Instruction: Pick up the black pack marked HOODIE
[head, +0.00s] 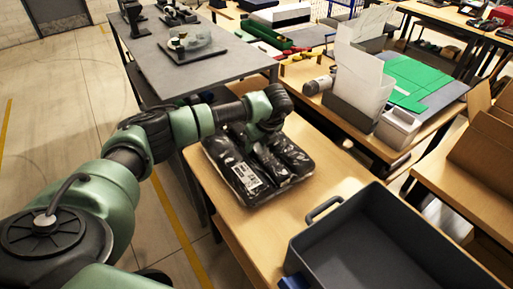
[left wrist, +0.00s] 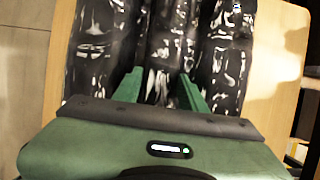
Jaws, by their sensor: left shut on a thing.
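A black pack (head: 262,172) in shiny clear plastic lies on the wooden table, with ridges running along its length. A white label is on its left part; its print is too small to read. My left gripper (head: 259,133) is over the far part of the pack, pointing down; its fingertips are hidden in the head view. In the left wrist view the green fingers of the left gripper (left wrist: 158,88) are shut on the middle ridge of the black pack (left wrist: 92,62), with black folds on both sides. My right gripper is not in view.
A dark grey tote (head: 375,235) stands on the same wooden table (head: 232,222), right of the pack. A grey table (head: 190,70) with a black tray is behind my arm. A white box with papers (head: 357,85) and a green mat (head: 412,80) are at the back right.

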